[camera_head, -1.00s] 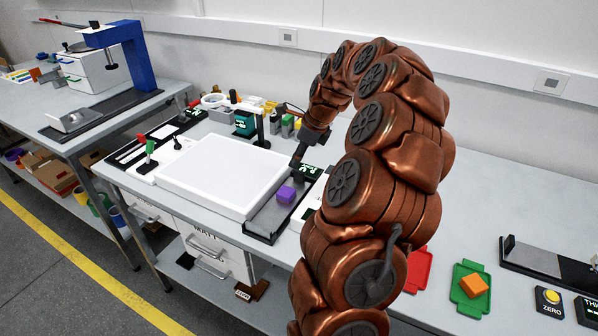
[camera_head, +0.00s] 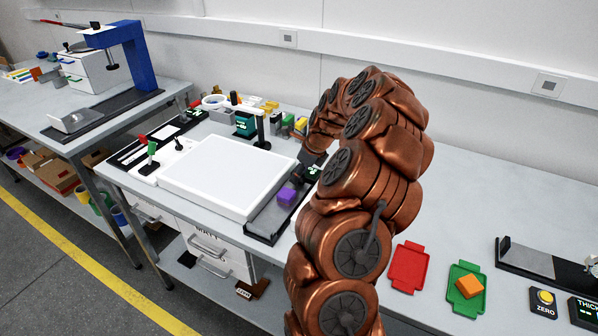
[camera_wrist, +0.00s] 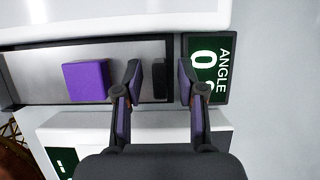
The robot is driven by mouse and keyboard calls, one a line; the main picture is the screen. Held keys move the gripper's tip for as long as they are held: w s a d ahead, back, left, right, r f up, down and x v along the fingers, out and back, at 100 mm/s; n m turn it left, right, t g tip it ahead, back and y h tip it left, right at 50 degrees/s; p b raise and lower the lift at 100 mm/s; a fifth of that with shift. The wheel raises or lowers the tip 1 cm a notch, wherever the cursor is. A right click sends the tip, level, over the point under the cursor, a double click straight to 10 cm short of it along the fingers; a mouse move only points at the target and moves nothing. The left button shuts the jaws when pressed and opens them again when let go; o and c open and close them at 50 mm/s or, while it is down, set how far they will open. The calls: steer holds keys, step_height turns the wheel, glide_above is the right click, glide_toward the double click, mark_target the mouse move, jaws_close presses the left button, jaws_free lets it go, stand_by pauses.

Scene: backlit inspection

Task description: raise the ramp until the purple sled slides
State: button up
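The purple sled (camera_head: 287,196) sits on the grey ramp (camera_head: 265,222), which looks flat. In the wrist view the sled (camera_wrist: 86,80) is left of my gripper (camera_wrist: 160,80), apart from it, on the metal ramp (camera_wrist: 36,75). My gripper is open, with one finger on each side of a dark block (camera_wrist: 159,79) at the ramp's end. A gap shows on both sides of the block. The green ANGLE display (camera_wrist: 207,68) is beside the right finger, which hides part of its reading; a 0 shows. In the head view my arm hides much of the gripper.
A large white panel (camera_head: 225,178) lies directly left of the ramp. A red tray (camera_head: 408,268) and a green tray (camera_head: 460,302) with an orange block (camera_head: 469,287) are to the right. A lamp stand (camera_head: 260,128) and several small boxes stand behind.

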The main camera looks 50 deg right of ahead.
jaws_close()
stand_by(0.3)
stand_by(0.4)
